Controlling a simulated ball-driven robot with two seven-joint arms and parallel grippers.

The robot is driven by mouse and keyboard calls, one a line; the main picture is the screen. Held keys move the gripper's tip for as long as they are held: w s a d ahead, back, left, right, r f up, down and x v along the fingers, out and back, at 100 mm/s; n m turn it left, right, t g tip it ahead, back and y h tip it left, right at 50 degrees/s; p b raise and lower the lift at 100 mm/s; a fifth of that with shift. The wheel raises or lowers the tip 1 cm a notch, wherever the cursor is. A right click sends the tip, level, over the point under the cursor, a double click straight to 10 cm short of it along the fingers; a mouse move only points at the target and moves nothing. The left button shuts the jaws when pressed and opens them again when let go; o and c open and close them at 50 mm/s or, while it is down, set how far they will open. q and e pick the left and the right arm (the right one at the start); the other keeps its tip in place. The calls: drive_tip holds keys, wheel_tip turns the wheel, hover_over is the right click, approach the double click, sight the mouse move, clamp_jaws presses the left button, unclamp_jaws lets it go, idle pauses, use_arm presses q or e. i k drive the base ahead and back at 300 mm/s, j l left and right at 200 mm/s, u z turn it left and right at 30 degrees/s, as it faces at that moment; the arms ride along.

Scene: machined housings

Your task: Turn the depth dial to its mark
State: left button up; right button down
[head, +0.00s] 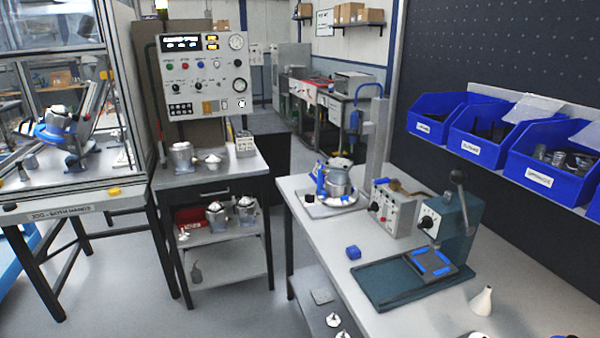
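A teal bench press (457,225) stands on the right-hand workbench. A small dark dial (427,222) sits on a white plate on the press's front left face. It is too small to tell where it points or where its mark is. A dark lever with a ball end (457,177) rises from the top of the press. The base plate (395,287) carries a dark fixture with blue pads (432,263). Neither of my grippers can be made out in the head view.
A grey control box (394,208) with knobs stands left of the press. Blue bins (487,131) hang behind. A housing fixture (337,184) stands at the bench's far end.

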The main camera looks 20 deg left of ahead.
sight(426, 221)
drive_tip(key=i+j+u, duration=0.1)
drive_tip(key=j, duration=0.3)
drive_tip(key=i+j+u, duration=0.1)
drive_tip(key=j, duration=0.3)
drive_tip(key=i+z, duration=0.1)
drive_tip(key=z, duration=0.35)
drive_tip(key=i+l+z, duration=0.1)
drive_tip(key=z, duration=0.35)
drive_tip(key=i+z, duration=0.1)
drive_tip(key=z, duration=0.75)
drive_tip(key=i+j+z, duration=0.1)
drive_tip(key=i+j, duration=0.05)
drive_tip(key=i, duration=0.1)
